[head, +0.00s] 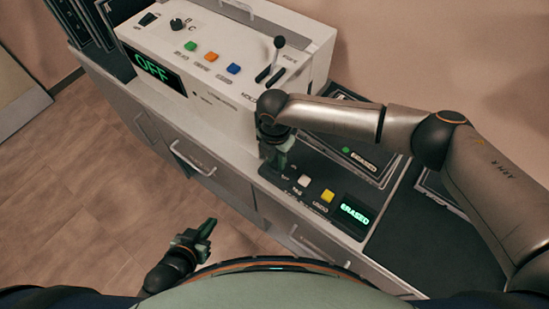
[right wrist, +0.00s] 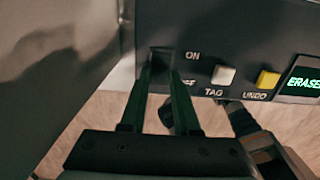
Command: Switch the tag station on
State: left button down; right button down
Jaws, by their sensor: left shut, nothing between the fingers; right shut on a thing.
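The tag station (head: 315,192) is a low black panel on the counter, with a white TAG button (head: 304,180), a yellow UNDO button (head: 328,196) and a lit screen (head: 355,212) reading ERASED. In the right wrist view its dark switch (right wrist: 161,58) sits left of the ON and OFF labels. My right gripper (head: 277,163) reaches down at the panel's left end, shut on the switch between its fingertips. Which way the switch is set is hard to tell. My left gripper (head: 207,230) is shut and empty, over the floor in front of the counter.
A large white machine (head: 226,45) with an OFF screen (head: 152,67), coloured buttons, a knob and levers stands just left of the tag station. Cabinet drawers with handles (head: 193,160) face the open floor.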

aim_at(276, 164)
jog(key=shift+g, duration=0.3)
jog(key=c, duration=0.6)
grip_release()
jog(key=shift+c, duration=0.2)
notch_tip(276, 164, up, 13)
jog(key=shift+f, duration=0.2)
